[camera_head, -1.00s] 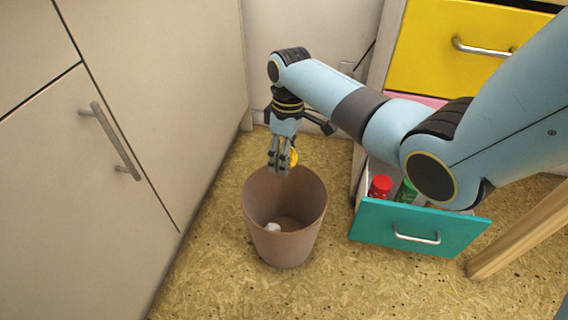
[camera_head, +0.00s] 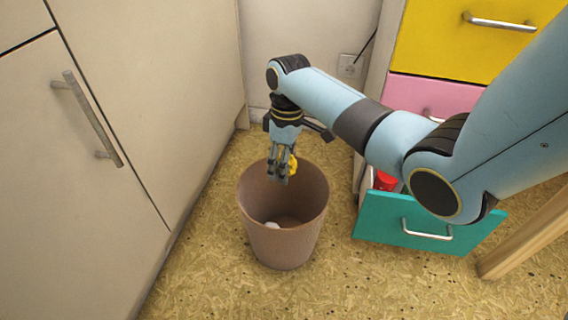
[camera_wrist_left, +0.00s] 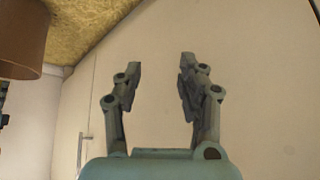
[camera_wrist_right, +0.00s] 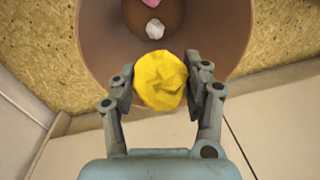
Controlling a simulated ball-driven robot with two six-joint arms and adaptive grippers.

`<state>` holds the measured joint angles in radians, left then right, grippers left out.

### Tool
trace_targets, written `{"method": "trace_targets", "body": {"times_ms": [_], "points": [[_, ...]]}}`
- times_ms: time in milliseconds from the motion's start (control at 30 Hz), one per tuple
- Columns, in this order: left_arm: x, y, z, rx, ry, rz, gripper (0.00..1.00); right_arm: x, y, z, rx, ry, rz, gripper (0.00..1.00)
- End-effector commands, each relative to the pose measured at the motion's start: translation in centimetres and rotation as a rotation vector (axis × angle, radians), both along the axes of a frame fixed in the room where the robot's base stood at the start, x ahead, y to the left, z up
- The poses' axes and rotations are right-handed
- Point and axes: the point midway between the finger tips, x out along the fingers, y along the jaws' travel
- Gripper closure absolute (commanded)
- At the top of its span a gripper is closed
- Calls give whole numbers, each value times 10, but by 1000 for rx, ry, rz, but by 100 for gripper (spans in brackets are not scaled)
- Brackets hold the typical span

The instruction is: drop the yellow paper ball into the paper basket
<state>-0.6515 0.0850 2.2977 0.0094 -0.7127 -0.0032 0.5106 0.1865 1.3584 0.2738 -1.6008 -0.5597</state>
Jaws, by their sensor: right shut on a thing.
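The yellow paper ball (camera_wrist_right: 160,81) is between the fingers of my right gripper (camera_wrist_right: 160,86), which is shut on it. In the head view the ball (camera_head: 293,165) shows as a small yellow patch beside the fingertips of the right gripper (camera_head: 281,178). The fingers point down over the brown paper basket (camera_head: 283,245), at about the height of its rim and inside its outline. The basket (camera_wrist_right: 95,35) lies behind the ball in the right wrist view. My left gripper (camera_wrist_left: 160,80) is open and empty, seen only in its own wrist view; the basket (camera_wrist_left: 24,38) shows there at upper left.
A white crumpled paper (camera_wrist_right: 155,28) and a pink piece (camera_wrist_right: 147,3) lie inside the basket. A pale cabinet (camera_head: 120,150) stands left. An open teal drawer (camera_head: 385,222) juts out at right, near a wooden leg (camera_head: 525,235). Speckled floor surrounds the basket.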

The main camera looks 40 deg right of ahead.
Motion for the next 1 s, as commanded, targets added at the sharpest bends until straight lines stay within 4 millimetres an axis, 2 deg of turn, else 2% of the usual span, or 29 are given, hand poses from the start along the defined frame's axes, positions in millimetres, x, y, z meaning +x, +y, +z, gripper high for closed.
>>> {"method": "trace_targets", "body": {"times_ms": [200, 233, 433, 767, 867, 1000], "points": [[0, 0, 0, 0, -2, 0, 60, 0, 0, 0, 0, -1, 0, 62], [0, 0, 0, 0, -2, 0, 60, 0, 0, 0, 0, -1, 0, 49], [0, 0, 0, 0, -1, 0, 60, 0, 0, 0, 0, -1, 0, 25], [0, 0, 0, 0, 0, 0, 60, 1, -1, 5, 0, -2, 0, 25], [0, 0, 0, 0, 0, 0, 60, 2, -2, 18, -1, -4, 1, 25], [0, 0, 0, 0, 0, 0, 60, 4, -5, 49, -1, -6, 1, 25]]}}
